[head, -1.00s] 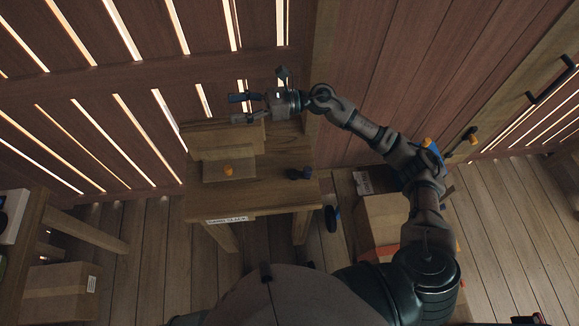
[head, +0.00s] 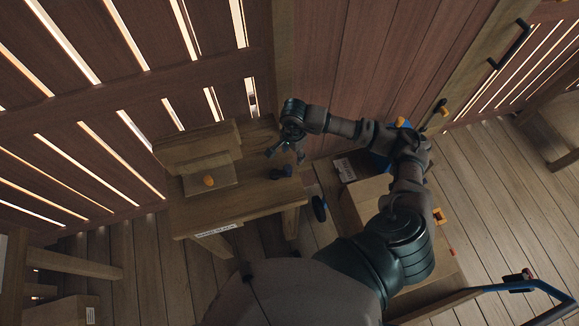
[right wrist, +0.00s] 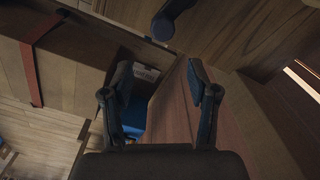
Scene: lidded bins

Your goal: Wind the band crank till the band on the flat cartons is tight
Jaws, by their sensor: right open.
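My right gripper (head: 285,153) is open and empty, above the right end of a wooden bench (head: 255,205). Its two fingers stand apart in the right wrist view (right wrist: 160,100). A small dark blue knob-like part (head: 282,173) is on the bench top just below the fingers, apart from them. A dark round wheel-like part (head: 319,208) shows at the bench's right side. I cannot tell which is the band crank. Brown cartons (head: 365,195) stand right of the bench, partly behind my arm. In the right wrist view a red band (right wrist: 33,62) crosses a carton (right wrist: 75,65); its tightness is unclear.
A wooden block with an orange knob (head: 209,180) sits on the bench's left. Slatted wooden walls (head: 90,110) close in behind. A blue-handled cart (head: 530,286) is at bottom right. Bare plank floor (head: 490,190) lies right of the cartons.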

